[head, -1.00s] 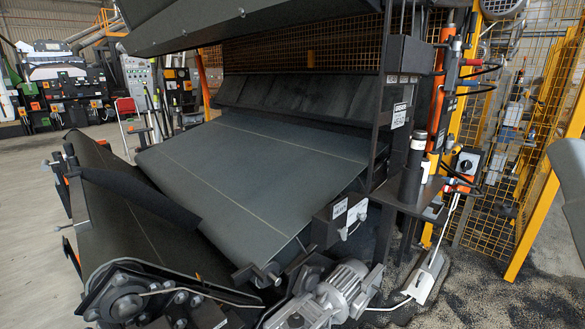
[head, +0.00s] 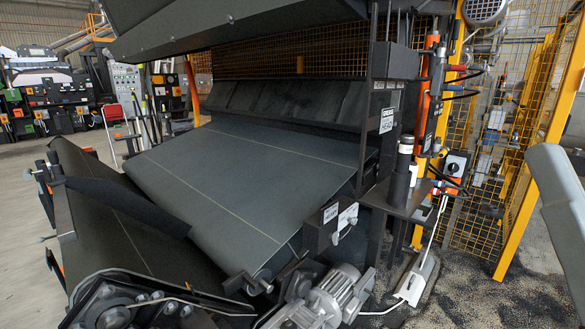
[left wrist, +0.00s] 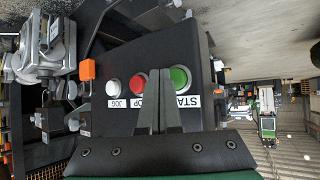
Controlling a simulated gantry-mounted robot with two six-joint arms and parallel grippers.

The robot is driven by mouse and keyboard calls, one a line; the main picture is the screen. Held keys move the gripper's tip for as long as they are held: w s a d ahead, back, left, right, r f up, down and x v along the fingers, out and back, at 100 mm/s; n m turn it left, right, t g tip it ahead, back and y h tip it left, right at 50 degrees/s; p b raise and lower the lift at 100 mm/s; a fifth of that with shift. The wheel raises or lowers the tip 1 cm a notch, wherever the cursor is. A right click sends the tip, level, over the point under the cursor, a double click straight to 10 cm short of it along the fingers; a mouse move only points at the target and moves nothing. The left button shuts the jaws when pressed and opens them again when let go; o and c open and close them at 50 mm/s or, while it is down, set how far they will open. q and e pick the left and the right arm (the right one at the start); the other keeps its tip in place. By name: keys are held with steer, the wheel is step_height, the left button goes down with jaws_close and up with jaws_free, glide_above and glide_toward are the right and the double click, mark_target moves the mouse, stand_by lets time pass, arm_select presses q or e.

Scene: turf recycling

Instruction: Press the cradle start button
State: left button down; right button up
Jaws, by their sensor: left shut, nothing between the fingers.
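In the left wrist view, a dark control box (left wrist: 188,45) carries a row of three buttons. The green button (left wrist: 180,78) has a white label starting "STA", partly hidden by my fingers. The red button (left wrist: 138,83) has a label of which "OP" shows. The white button (left wrist: 113,87) is labelled "JOG". My left gripper (left wrist: 159,76) is shut and empty. In the picture its fingertips lie between the red and green buttons, closer to the green one. I cannot tell whether they touch the box. Neither gripper shows in the head view.
In the head view, a wide dark belt (head: 245,175) slopes across the middle, with a grey motor (head: 325,295) at its foot. Yellow mesh fencing (head: 500,150) stands at the right. Open concrete floor (head: 20,200) lies at the left.

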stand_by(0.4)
arm_select(q)
steer(key=shift+w+a+b, duration=0.3)
steer(key=shift+a, duration=0.05)
steer(key=shift+w+a, duration=0.2)
steer(key=shift+a, duration=0.05)
stand_by(0.6)
steer(key=shift+d, duration=0.1)
steer(key=shift+s+d, duration=0.5)
steer(key=shift+d+r, duration=0.1)
steer(key=s+d+p, duration=0.1)
steer(key=s+d, duration=0.3)
steer(key=shift+d, duration=0.15)
